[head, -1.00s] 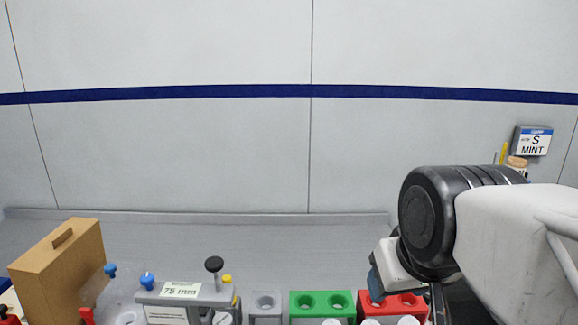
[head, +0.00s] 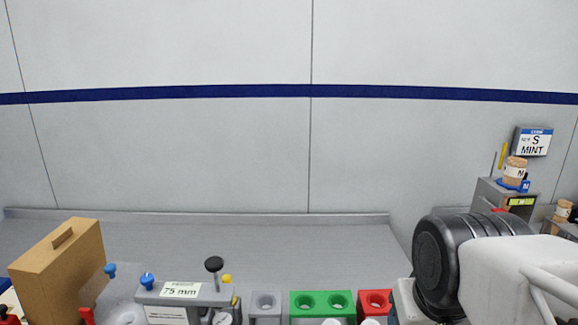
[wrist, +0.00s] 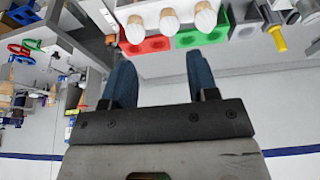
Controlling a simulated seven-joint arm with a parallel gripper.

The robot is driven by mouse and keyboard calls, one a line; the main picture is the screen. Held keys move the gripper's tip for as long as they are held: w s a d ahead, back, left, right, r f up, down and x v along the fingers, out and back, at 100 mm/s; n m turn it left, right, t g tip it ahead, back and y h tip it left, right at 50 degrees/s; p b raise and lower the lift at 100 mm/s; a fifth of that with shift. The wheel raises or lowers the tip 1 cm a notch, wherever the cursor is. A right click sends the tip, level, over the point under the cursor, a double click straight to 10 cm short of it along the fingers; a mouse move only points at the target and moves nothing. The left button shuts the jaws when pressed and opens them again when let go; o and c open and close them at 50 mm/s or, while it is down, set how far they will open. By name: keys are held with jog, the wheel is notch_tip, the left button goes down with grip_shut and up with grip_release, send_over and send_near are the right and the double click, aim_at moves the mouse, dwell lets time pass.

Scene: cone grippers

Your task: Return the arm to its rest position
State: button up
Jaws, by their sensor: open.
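My gripper (wrist: 160,82) shows in the wrist view with its two blue fingers spread apart and nothing between them. In the head view my arm is at the lower right, and the fingers are out of sight there. Beyond the fingertips in the wrist view are a red block (wrist: 143,47) and a green block (wrist: 204,34). White-tipped cone pieces (wrist: 170,20) stand near them.
A grey block (head: 265,305) and a device marked 75 mm (head: 182,291) stand left of the green block. A brown box (head: 60,270) is at the far left. A grey unit (head: 505,198) is behind my arm at the right. The bench behind the blocks is clear.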

jog(key=shift+g, duration=0.7)
jog(key=shift+s+x, duration=0.15)
jog(key=shift+x, duration=0.9)
jog(key=shift+s+x, duration=0.1)
jog(key=shift+x, duration=0.95)
